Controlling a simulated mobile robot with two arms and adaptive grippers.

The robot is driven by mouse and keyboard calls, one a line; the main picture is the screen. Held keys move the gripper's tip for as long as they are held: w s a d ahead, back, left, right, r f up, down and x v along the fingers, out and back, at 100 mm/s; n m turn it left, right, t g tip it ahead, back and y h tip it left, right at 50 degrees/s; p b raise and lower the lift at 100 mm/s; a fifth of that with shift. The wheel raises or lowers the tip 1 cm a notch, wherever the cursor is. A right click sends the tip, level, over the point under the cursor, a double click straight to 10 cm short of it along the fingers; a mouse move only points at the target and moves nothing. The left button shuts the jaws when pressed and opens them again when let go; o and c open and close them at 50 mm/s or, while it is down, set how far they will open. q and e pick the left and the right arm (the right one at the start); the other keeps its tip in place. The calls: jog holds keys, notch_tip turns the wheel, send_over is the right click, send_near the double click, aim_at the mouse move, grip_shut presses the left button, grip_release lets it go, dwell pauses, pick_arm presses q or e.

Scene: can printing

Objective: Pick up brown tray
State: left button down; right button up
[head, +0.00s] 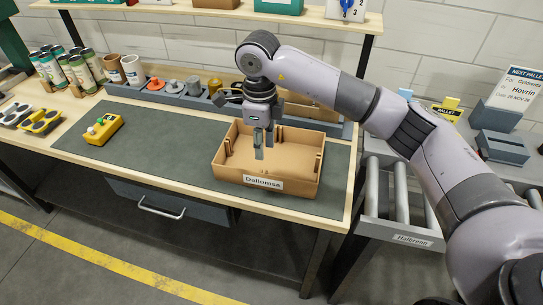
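The brown tray (278,184) sits on the dark green mat at the right part of the workbench in the head view. It has a white label reading "Dallomsa" on its front wall and looks empty. My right gripper (264,151) points down over the tray's inside, coming in from above its back wall. Its fingers show as two narrow parts, and I cannot tell for sure how far apart they are. Nothing shows between them. My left gripper is not in the view.
A yellow device (103,130) with buttons lies on the mat (170,150) at left. Several cans (60,72) and a grey rack (150,94) of stamps line the back. A roller conveyor (400,205) stands right of the bench. A shelf (230,11) hangs above.

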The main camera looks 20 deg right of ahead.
notch_tip(320, 180, down, 13)
jog(key=p, duration=0.3)
jog(key=shift+r, duration=0.15)
grip_shut()
dwell(0.5)
